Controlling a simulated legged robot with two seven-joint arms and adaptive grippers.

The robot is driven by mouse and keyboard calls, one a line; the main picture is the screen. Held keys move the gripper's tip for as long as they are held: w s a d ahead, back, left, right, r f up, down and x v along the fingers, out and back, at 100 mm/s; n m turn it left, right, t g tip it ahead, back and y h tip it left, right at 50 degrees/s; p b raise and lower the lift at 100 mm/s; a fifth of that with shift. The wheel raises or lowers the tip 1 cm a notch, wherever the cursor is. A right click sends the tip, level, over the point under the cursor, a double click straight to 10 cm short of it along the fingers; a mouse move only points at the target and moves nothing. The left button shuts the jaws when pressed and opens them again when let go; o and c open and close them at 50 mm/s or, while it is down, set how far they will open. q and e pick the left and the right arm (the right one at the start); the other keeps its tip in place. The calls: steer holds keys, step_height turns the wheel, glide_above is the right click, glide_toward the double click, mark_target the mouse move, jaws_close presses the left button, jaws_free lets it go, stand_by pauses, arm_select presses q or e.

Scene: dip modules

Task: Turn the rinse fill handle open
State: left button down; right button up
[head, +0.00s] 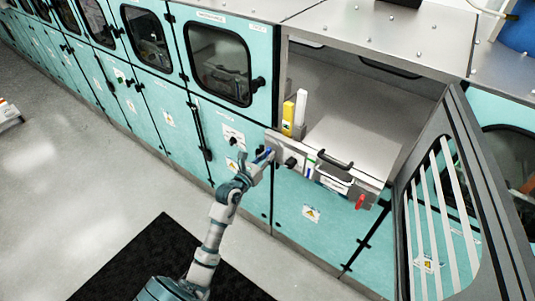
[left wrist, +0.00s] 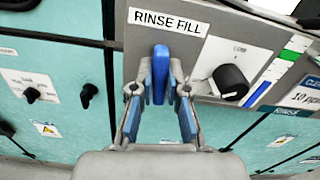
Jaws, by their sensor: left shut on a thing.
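The blue rinse fill handle (left wrist: 160,72) sits on a grey panel under a white RINSE FILL label (left wrist: 168,21) in the left wrist view. It points up and down in that picture. My left gripper (left wrist: 160,95) is shut on the handle, with a finger on each side of it. In the head view my left gripper (head: 256,165) reaches the left end of the grey panel (head: 283,150), and a bit of the blue handle (head: 268,151) shows there. The handle's base is partly hidden by the fingers. My right gripper is not in view.
A black knob (left wrist: 231,79) is close to the right of the handle. A hatch door with bars (head: 440,200) stands open at the right. A red handle (head: 360,202) is at the panel's right end. Yellow (head: 288,118) and white blocks stand behind the panel.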

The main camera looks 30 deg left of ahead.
arm_select(q)
steer(key=n+p, duration=0.2)
steer(key=p, duration=0.1)
steer(key=shift+a+r+n, duration=0.1)
steer(key=shift+r+n, duration=0.25)
steer(key=shift+n, duration=0.05)
steer(key=n, duration=0.4)
steer(key=n+p, duration=0.1)
steer(key=n, duration=0.4)
steer(key=f+n, duration=0.1)
steer(key=n, duration=0.3)
steer(key=shift+a+p, duration=0.2)
steer(key=shift+p, duration=0.15)
steer(key=shift+f+n, duration=0.1)
steer(key=shift+n, duration=0.3)
steer(key=c, duration=1.2)
jaws_free()
steer(key=shift+o, duration=0.2)
steer(key=shift+a, duration=0.1)
steer(key=shift+f, duration=0.1)
